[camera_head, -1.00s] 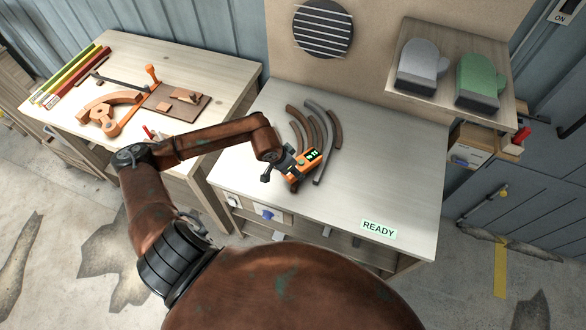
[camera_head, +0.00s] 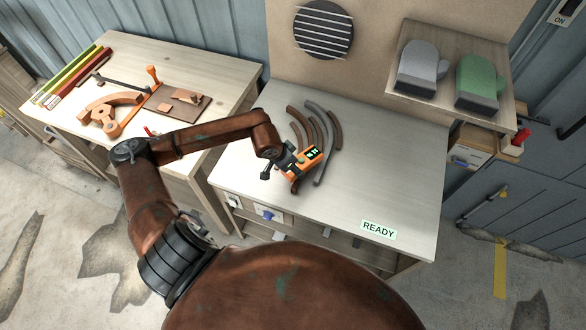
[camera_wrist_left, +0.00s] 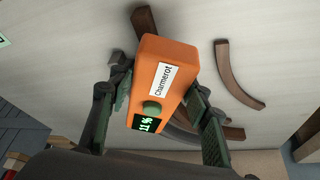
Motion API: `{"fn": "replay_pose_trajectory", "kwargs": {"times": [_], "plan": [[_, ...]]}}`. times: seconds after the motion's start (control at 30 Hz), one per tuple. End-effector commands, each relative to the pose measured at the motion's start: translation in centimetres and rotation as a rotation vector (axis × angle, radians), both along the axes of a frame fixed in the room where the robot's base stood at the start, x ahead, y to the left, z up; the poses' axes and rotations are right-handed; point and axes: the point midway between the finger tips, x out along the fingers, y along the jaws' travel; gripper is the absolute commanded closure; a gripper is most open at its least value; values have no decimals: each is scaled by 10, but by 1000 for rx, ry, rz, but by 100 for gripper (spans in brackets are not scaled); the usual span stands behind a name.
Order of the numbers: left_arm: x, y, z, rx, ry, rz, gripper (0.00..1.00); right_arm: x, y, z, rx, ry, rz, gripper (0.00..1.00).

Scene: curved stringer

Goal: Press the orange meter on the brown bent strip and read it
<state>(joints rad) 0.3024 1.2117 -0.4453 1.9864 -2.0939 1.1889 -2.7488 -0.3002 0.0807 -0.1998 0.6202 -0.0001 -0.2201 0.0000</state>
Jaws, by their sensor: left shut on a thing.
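My left gripper (camera_head: 284,162) is shut on the orange meter (camera_head: 301,163) above the pale bench top. In the left wrist view the meter (camera_wrist_left: 165,75) sits between the two fingers (camera_wrist_left: 158,105). It has a white label, a round green button and a dark display with green digits that seem to read 11 %. Brown bent strips (camera_head: 294,118) lie on the bench beside and behind the meter; one brown strip (camera_wrist_left: 238,78) shows apart from it in the wrist view. The meter hides parts of other strips, and I cannot tell whether it touches one. My right gripper is out of view.
A grey bent strip (camera_head: 321,165) lies among the brown ones. A READY sign (camera_head: 379,230) is at the bench's front right; the bench around it is clear. Grey and green mitts (camera_head: 480,82) lie on a shelf at the back right. A second table (camera_head: 228,72) with wooden parts stands left.

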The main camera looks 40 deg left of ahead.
Motion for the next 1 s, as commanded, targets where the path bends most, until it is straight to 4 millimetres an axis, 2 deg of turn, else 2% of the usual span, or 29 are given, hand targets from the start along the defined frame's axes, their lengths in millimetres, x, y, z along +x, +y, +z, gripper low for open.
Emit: {"fn": "replay_pose_trajectory", "kwargs": {"times": [0.53, 1.0], "plan": [[2, 0, 45, 1, -6, -1, 80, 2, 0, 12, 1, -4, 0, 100], [2, 0, 49, -1, -5, -1, 80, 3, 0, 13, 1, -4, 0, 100]]}}
